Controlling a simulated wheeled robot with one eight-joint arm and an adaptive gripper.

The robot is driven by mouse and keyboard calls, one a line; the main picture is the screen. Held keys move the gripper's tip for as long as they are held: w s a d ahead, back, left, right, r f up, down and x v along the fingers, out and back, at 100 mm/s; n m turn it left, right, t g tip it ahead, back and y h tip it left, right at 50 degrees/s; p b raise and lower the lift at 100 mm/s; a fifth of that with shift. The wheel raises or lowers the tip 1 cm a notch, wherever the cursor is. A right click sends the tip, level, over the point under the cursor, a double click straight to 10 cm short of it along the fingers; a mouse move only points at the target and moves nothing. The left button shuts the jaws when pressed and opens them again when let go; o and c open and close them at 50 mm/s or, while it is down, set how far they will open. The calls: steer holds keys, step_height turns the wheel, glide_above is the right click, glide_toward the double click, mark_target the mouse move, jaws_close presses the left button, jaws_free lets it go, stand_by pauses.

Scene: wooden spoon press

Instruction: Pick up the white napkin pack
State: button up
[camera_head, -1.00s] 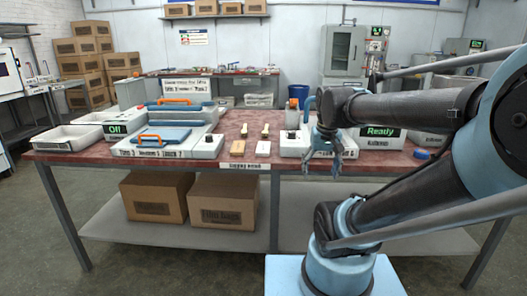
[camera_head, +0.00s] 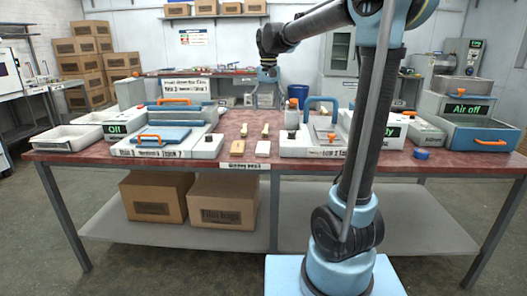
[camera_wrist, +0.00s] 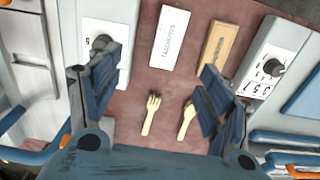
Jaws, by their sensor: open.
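The white napkin pack (camera_head: 263,148) lies flat near the front edge of the table, right of a tan pack (camera_head: 247,148). In the wrist view the white pack (camera_wrist: 170,38) is a pale block with dark lettering, above the gap between my fingers. My gripper (camera_head: 267,76) is raised high above the table, apart from everything on it. In the wrist view its two fingers (camera_wrist: 160,65) are spread wide with nothing between them. The pack is unobstructed in both views.
A wooden fork (camera_wrist: 152,113) and a wooden spoon (camera_wrist: 187,121) lie beside the packs. White machines flank them: one with a blue lid (camera_head: 165,137) at left, another (camera_head: 300,148) at right. Table between them is otherwise clear.

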steer(key=w+a, duration=0.1)
steer(key=a, duration=0.1)
glide_above(263, 147)
steer(key=f, duration=0.7)
steer(key=w+f, duration=0.1)
steer(key=f, duration=0.3)
steer(key=shift+d+f, duration=0.1)
steer(key=shift+f, duration=0.1)
steer(key=shift+s+f, duration=0.2)
steer(key=shift+f, duration=1.25)
steer(key=shift+s+f, duration=0.15)
steer(key=shift+f, duration=1.25)
steer(key=shift+c, duration=0.6)
steer(key=c, duration=0.8)
